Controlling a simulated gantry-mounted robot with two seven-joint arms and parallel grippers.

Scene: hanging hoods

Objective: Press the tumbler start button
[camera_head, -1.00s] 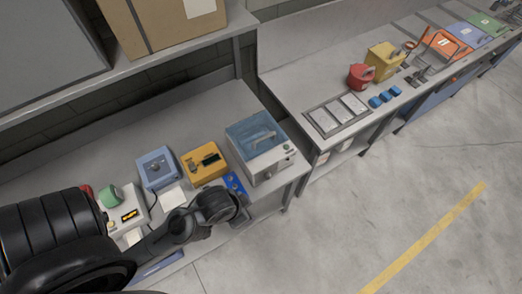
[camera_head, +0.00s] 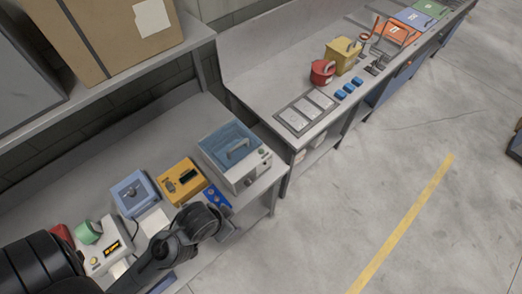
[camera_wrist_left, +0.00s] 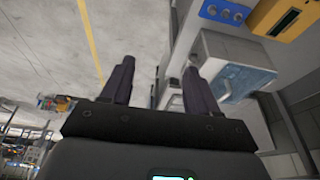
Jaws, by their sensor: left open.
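A white machine (camera_head: 256,173) with a clear blue lid (camera_head: 231,145) stands at the bench's right end; it seems to be the tumbler. Its front has a dark knob and small controls, too small to tell apart. It also shows in the left wrist view (camera_wrist_left: 238,52), right of my fingers, its front not clearly visible. My left gripper (camera_head: 229,233) is at the bench's front edge, in front of and below the machine, apart from it. In the left wrist view, its two dark fingers (camera_wrist_left: 158,82) are spread with nothing between them. My right gripper is not in view.
A blue panel with knobs (camera_head: 216,197), a yellow device (camera_head: 181,181) and a blue box (camera_head: 134,193) stand left of the machine. A second bench (camera_head: 279,97) holds a red can (camera_head: 322,72) and a yellow container (camera_head: 341,56). The floor in front is open.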

